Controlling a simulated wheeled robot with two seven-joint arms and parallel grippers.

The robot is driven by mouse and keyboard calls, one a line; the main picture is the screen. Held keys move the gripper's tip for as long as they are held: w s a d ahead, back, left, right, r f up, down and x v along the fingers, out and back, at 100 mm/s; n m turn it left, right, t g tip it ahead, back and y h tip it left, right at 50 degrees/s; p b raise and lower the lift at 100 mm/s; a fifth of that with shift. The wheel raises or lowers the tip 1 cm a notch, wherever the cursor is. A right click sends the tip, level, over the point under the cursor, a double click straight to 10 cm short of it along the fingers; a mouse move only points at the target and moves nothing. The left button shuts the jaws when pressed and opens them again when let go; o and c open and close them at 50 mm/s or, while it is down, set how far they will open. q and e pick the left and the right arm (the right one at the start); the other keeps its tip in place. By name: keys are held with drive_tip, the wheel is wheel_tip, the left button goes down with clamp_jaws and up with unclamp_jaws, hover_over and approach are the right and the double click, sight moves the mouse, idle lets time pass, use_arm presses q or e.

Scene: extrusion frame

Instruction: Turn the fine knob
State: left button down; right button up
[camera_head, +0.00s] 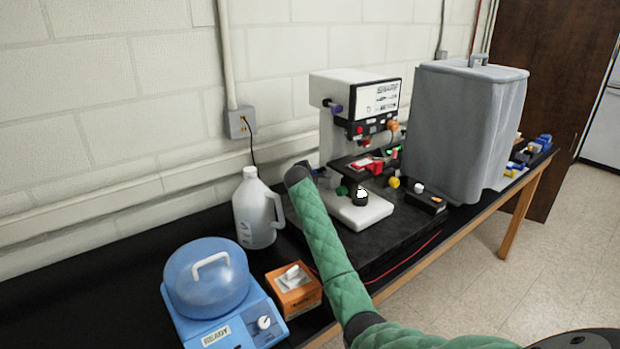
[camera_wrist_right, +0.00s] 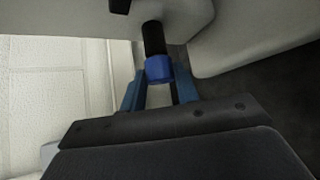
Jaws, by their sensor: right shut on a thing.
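In the right wrist view a blue knob (camera_wrist_right: 159,69) sits on the end of a short black shaft that comes out of the pale body of the microscope-like instrument. My right gripper (camera_wrist_right: 158,80) has its two blue fingers on either side of this knob and is shut on it. In the head view the instrument (camera_head: 338,125) stands on the black bench, with a screen and a white base. My green right arm reaches up to the lower left side of it. The gripped knob is hidden there behind my wrist. My left gripper is out of view.
A white jug (camera_head: 252,212) stands just left of my right arm. A blue-lidded device (camera_head: 205,275) and an orange tissue box (camera_head: 293,290) are in front. A grey covered machine (camera_head: 462,125) stands to the right. The wall is close behind.

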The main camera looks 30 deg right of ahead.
idle(0.3)
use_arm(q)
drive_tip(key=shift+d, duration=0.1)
use_arm(e)
drive_tip(key=o, duration=1)
drive_tip(key=shift+c, duration=0.2)
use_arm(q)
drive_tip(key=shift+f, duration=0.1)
use_arm(e)
drive_tip(key=shift+s, duration=0.1)
use_arm(q)
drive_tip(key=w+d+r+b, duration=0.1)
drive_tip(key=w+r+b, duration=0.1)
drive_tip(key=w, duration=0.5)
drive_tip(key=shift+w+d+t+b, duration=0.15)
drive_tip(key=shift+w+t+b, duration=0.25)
drive_tip(key=shift+b, duration=0.25)
use_arm(e)
drive_tip(key=v, duration=0.7)
drive_tip(key=shift+s+a, duration=0.2)
drive_tip(key=shift+r, duration=0.15)
